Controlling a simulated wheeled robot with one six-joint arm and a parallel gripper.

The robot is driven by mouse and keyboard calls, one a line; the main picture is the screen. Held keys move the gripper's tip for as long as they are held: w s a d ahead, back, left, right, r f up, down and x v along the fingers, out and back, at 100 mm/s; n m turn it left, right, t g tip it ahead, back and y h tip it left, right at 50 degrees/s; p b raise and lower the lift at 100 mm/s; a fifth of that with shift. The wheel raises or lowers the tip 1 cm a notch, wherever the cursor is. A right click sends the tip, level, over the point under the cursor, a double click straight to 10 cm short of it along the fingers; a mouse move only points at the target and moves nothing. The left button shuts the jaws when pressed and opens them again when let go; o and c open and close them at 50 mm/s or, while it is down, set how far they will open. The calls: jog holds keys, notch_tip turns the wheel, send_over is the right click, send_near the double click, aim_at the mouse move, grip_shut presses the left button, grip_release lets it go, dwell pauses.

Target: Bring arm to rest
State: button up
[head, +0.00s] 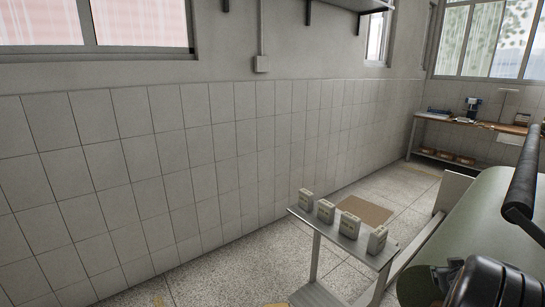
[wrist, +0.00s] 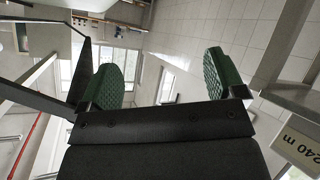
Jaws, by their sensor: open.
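My gripper (wrist: 165,68) shows in the wrist view with its two green padded fingers spread wide apart. Nothing is between the fingers; the room's wall and windows show through the gap. The fingers touch nothing. In the head view I cannot make out the gripper; dark parts fill the lower right corner, and I cannot tell whether they are my arm.
A small metal stand (head: 343,240) carries several grey boxes (head: 325,211). A large green roll (head: 440,240) lies at the right. A workbench (head: 470,125) stands at the back right. Speckled floor is open before the tiled wall.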

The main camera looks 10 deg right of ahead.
jog(key=s+a+n+g+y, duration=0.1)
jog(key=s+a+y, duration=0.1)
jog(key=a, duration=1.1)
jog(key=s+a+r+n+g+y, duration=0.1)
jog(key=s+a+g+y, duration=0.1)
jog(key=a, duration=1.2)
jog(key=s+a+r+n+g+y, duration=0.1)
jog(key=a+y, duration=0.3)
jog(key=a, duration=0.9)
jog(key=shift+s+a+n+g, duration=0.2)
jog(key=shift+s+n+g, duration=0.15)
jog(key=shift+g, duration=0.25)
